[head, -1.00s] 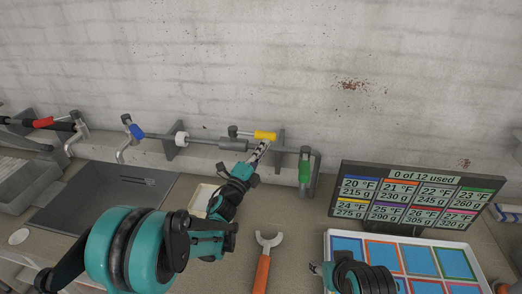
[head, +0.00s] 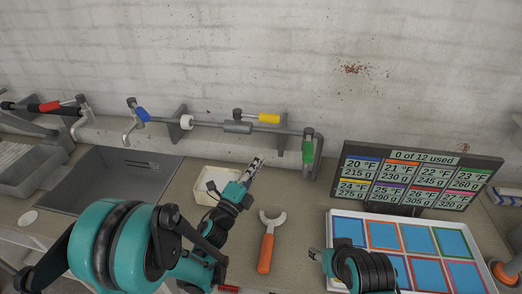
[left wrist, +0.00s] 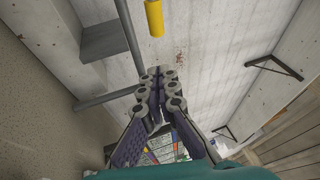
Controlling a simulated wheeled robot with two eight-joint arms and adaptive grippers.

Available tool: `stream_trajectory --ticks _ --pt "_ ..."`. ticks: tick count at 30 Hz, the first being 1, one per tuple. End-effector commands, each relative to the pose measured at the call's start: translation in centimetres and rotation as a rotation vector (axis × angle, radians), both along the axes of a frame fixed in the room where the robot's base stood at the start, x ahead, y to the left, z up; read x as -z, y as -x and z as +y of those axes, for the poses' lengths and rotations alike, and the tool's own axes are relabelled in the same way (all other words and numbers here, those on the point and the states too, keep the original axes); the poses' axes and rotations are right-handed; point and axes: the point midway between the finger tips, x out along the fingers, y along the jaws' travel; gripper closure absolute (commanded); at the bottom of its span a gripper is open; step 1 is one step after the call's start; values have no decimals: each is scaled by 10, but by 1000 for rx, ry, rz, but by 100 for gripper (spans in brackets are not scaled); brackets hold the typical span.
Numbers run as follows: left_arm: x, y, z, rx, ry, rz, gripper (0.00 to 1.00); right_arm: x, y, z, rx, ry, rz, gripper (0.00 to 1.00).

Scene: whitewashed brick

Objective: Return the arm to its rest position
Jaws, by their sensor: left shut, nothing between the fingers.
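My left gripper (head: 257,162) is shut and empty in the head view. It hangs over the counter in front of the pipe, just below the yellow valve handle (head: 269,118) and apart from it. In the left wrist view its dark fingers (left wrist: 161,75) are closed together, with the yellow handle (left wrist: 154,17) above them. My left arm reaches in from the lower left. My right gripper (head: 315,254) is at the lower middle, near the left edge of the tray; its fingers are too small to read.
The pipe (head: 208,124) runs along the wall with blue (head: 139,110) and green (head: 307,150) handles. An orange-handled wrench (head: 267,248) lies on the counter. A screen (head: 345,184) stands behind the tray of coloured squares (head: 333,214).

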Motion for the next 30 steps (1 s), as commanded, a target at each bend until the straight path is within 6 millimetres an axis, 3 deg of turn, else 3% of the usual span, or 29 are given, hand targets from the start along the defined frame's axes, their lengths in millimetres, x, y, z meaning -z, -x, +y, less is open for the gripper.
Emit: stream_trajectory --ticks 8,11,17,20,24,30 --pt "-3 4 9 -20 22 22 100 0 0 0 0 0 0 52" --pt "-14 -2 32 -86 98 94 100 0 0 0 0 0 0 52" --pt "-28 1 114 -322 394 379 100 0 0 0 0 0 0 52" --pt "-20 21 150 -439 562 541 100 0 0 0 0 0 0 52" --pt "4 68 185 -594 793 770 100 0 0 0 0 0 0 52" --pt "50 160 200 -788 1089 1096 100 0 0 0 0 0 0 52"
